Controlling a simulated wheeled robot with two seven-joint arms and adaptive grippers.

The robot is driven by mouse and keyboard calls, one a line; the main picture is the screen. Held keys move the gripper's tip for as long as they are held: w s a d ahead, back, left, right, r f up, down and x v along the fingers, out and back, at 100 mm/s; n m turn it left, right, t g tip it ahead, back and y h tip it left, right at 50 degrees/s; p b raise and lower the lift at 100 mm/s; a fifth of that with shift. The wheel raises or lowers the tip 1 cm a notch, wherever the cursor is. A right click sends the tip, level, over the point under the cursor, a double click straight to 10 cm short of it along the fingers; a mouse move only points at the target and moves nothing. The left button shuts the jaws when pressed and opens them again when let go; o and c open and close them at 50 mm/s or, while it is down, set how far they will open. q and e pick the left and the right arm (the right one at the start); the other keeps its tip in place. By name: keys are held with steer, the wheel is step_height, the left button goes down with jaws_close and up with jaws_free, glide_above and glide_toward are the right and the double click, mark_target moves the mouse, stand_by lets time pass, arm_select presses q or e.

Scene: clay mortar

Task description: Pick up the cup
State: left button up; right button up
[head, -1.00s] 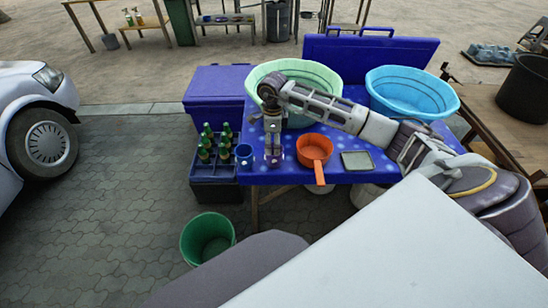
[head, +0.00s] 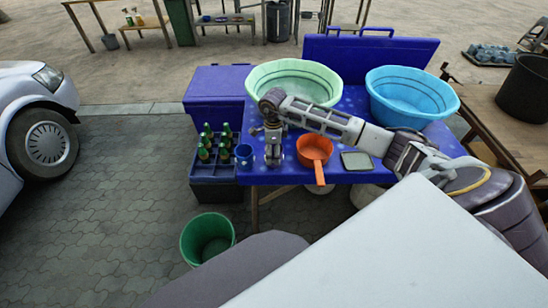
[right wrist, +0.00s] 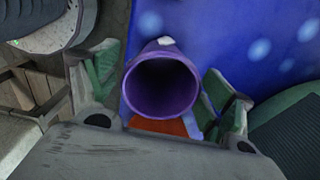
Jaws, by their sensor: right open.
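The cup (head: 244,153) is small and blue. It stands upright at the left front corner of the blue table (head: 345,174). In the right wrist view the cup (right wrist: 160,85) looks purple, its round open mouth facing the camera between the two spread fingers. My right gripper (head: 272,157) points down just right of the cup in the head view. It is open and empty; its fingers also show in the right wrist view (right wrist: 158,100), apart from the cup on both sides. My left gripper is not in view.
An orange pan (head: 314,150) and a small grey tray (head: 357,161) lie right of the gripper. A green basin (head: 330,82) and a blue basin (head: 412,92) stand behind. A bottle crate (head: 215,170) is left of the cup; a green bucket (head: 208,238) stands on the ground.

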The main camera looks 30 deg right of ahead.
steer(key=shift+d+f, duration=0.1)
steer(key=shift+f, duration=1.85)
steer(key=c, duration=1)
steer(key=shift+o, duration=0.2)
